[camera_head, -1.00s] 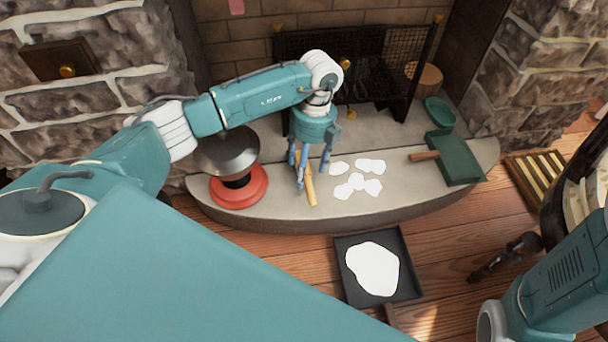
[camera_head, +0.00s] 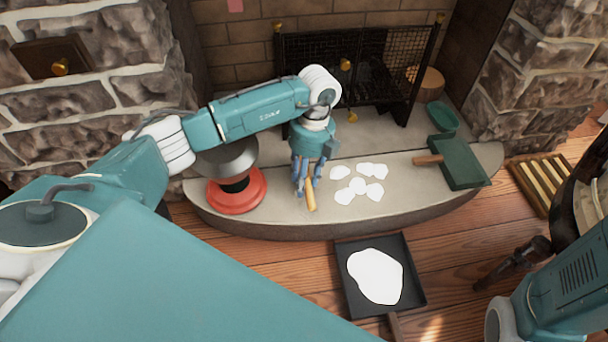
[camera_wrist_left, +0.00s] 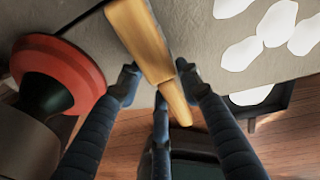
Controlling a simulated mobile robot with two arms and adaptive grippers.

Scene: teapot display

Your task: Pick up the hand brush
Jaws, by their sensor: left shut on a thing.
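The hand brush (camera_head: 311,200) shows as a yellow wooden piece at the front of the grey stone hearth. My left gripper (camera_head: 305,187) comes down on it from above, its blue fingers shut on it. In the left wrist view the yellow wood of the hand brush (camera_wrist_left: 140,40) runs between the fingers of my left gripper (camera_wrist_left: 158,82). Part of the brush is hidden by the fingers, and no bristles show. I cannot tell whether it is clear of the stone. My right arm shows at the lower right, but its gripper is out of view.
A red-based object with a metal bowl-like top (camera_head: 236,190) stands close left of my gripper. White patches (camera_head: 357,186) lie just right. A black pan (camera_head: 415,290) lies on the floor. A fire screen stands behind.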

